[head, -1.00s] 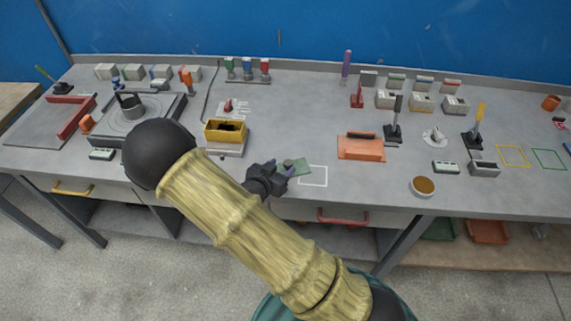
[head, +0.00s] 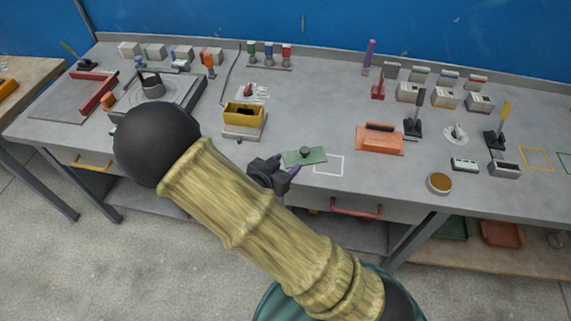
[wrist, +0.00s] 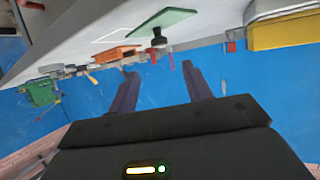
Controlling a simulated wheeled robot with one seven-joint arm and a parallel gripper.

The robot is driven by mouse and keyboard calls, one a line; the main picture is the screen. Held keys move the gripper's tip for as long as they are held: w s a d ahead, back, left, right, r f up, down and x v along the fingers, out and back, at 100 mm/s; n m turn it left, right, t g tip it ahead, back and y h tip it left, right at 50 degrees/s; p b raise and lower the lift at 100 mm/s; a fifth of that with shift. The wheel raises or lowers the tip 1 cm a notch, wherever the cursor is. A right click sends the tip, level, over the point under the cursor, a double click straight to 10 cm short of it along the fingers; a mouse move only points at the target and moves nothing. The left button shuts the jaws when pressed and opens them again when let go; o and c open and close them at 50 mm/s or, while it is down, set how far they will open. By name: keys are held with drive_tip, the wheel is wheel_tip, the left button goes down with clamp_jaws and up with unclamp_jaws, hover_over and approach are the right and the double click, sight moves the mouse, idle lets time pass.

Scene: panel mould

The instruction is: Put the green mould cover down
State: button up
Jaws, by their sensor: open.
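The green mould cover (head: 304,158) is a flat green plate with a dark round knob. It lies on the grey bench near the front edge, just left of a white outlined square (head: 329,165) and perhaps overlapping its left side. My gripper (head: 284,170) is beside the cover's left front, apart from the knob. In the wrist view the cover (wrist: 168,20) shows beyond my two purple fingers (wrist: 160,88). The fingers are spread with nothing between them.
A yellow box (head: 243,115) on a scale-like base stands left of the cover. An orange block with a handle (head: 380,138) stands to the right. A round tin (head: 439,183) sits near the front edge. Bench between cover and orange block is clear.

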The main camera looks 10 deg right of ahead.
drive_tip(key=shift+w+d+f+g+y, duration=0.15)
drive_tip(key=shift+g+y, duration=0.15)
drive_tip(key=shift+y, duration=0.2)
drive_tip(key=shift+w+f+g+y, duration=0.15)
drive_tip(key=shift+g+y, duration=0.15)
drive_tip(key=shift+y, duration=0.2)
drive_tip(key=shift+n+g+y, duration=0.4)
drive_tip(key=shift+g+y, duration=0.1)
drive_tip(key=shift+y, duration=0.2)
drive_tip(key=shift+s+d+r+n+g+y, duration=0.1)
drive_tip(key=shift+r+n+g+y, duration=0.25)
drive_tip(key=shift+y, duration=0.45)
drive_tip(key=s+d+r+n+g+y, duration=0.3)
drive_tip(key=s+d+r+n+g, duration=0.2)
drive_tip(key=s, duration=0.8)
drive_tip(key=d+r+n, duration=0.1)
drive_tip(key=d+r, duration=0.2)
drive_tip(key=r, duration=0.1)
drive_tip(key=shift+s+r+y, duration=0.2)
drive_tip(key=shift+r+y, duration=0.2)
